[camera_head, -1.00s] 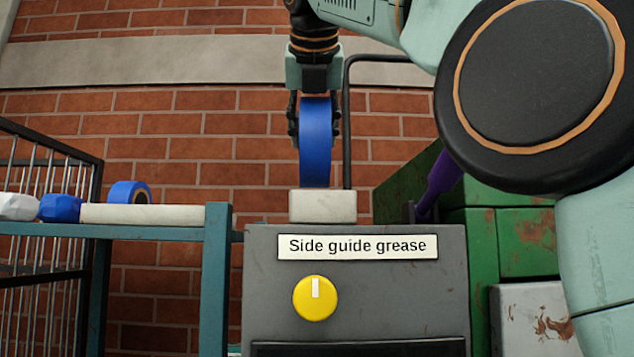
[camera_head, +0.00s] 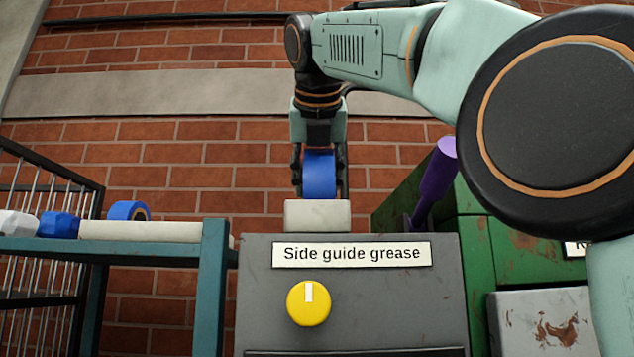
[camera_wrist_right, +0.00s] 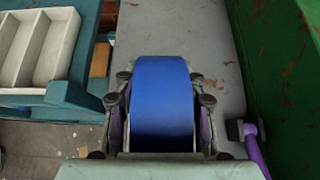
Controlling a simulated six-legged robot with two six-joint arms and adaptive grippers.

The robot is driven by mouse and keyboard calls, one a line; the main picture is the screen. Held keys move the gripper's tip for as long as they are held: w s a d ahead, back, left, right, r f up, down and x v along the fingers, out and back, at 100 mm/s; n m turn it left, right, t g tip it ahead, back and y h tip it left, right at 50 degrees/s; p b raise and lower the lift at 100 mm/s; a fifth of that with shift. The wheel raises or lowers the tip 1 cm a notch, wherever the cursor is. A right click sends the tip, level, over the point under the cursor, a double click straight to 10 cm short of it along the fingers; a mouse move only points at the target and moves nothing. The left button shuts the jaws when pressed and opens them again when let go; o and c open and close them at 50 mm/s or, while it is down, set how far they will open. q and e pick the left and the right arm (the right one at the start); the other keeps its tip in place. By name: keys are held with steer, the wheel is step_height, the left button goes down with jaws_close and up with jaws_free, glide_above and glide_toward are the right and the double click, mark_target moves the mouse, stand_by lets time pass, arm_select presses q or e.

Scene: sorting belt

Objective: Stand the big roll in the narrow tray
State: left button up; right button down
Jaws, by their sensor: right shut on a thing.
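The big roll (camera_head: 319,174) is a wide blue ring standing upright on its edge. My right gripper (camera_head: 319,176) is shut on it from above, one finger on each side. The narrow tray (camera_head: 317,215) is a pale box on top of the grey cabinet. The roll's lower part is hidden behind the tray's front wall; its underside cannot be seen. In the right wrist view the roll (camera_wrist_right: 162,100) fills the space between my fingers. My left gripper is not in view.
A smaller blue roll (camera_head: 128,211) and a blue lump (camera_head: 58,225) are at the teal bench (camera_head: 215,270) on the left. A divided pale tray (camera_wrist_right: 35,50) lies there. A green machine (camera_head: 530,250) and a purple handle (camera_head: 436,180) stand right of the narrow tray.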

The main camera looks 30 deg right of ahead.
mark_target(316, 160)
steer(key=shift+f, duration=0.15)
steer(key=c, duration=1.1)
jaws_free()
steer(key=shift+a, duration=0.1)
steer(key=o, duration=0.3)
steer(key=shift+a, duration=0.3)
steer(key=shift+o, duration=0.2)
steer(key=shift+d, duration=0.3)
steer(key=shift+r, duration=0.25)
steer(key=p+v, duration=0.1)
steer(key=v, duration=0.9)
steer(key=shift+s+a+r, duration=0.2)
steer(key=shift+a, duration=0.1)
steer(key=shift+s+a+r, duration=0.3)
steer(key=shift+s+a, duration=0.05)
steer(key=shift+s, duration=0.1)
